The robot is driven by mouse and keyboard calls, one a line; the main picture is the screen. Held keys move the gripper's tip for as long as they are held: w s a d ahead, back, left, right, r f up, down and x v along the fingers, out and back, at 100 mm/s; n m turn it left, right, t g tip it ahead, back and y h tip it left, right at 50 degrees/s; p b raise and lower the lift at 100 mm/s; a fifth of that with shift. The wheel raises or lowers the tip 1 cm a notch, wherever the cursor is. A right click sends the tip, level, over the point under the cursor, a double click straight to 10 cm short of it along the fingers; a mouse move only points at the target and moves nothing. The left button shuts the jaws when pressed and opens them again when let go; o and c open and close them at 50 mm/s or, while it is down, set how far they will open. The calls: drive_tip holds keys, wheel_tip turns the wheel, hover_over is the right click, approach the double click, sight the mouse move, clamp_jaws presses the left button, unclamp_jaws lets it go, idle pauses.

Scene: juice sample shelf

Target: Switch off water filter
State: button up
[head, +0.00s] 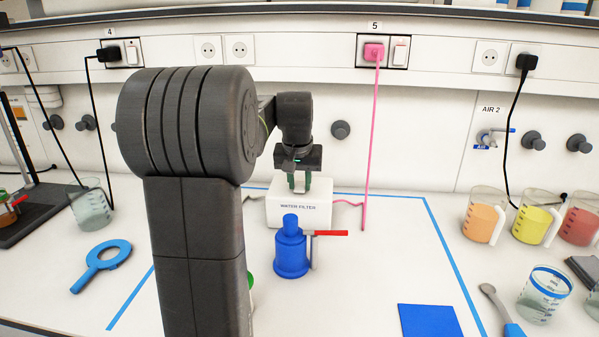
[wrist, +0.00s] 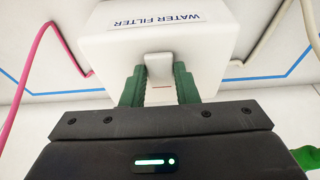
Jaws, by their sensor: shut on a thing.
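The water filter (head: 312,212) is a white box with a "WATER FILTER" label, standing on the bench inside the blue outline. In the wrist view the box (wrist: 195,38) fills the top middle, with a small white switch-like knob (wrist: 160,68) on it. My gripper (wrist: 159,82) has green fingers on both sides of this knob, shut on it. In the head view my gripper (head: 299,184) is at the top of the box, pointing down. A pink cable (wrist: 38,70) and a pale cable run beside the box. A short red line shows below the knob.
A blue bottle-shaped part (head: 291,250) with a red handle (head: 331,233) stands in front of the filter. Pink plug (head: 374,52) sits in socket 5, its cable (head: 371,140) hanging right of my gripper. Jugs (head: 484,215) stand at right. A blue square (head: 430,320) lies in front.

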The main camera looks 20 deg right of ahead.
sight(299, 190)
drive_tip(key=shift+w+d+r+g+y+p, duration=0.2)
drive_tip(key=shift+r+g+y+p, duration=0.3)
drive_tip(key=shift+p, duration=2.1)
drive_tip(key=shift+w+f+g+p, duration=0.1)
drive_tip(key=shift+f+g+p, duration=0.3)
drive_tip(key=shift+p, duration=0.55)
drive_tip(key=o, duration=1)
wheel_tip(299, 190, up, 14)
drive_tip(key=s, duration=0.1)
drive_tip(key=shift+a, duration=0.35)
drive_tip(key=shift+s+f, duration=0.1)
drive_tip(key=shift+f, duration=0.05)
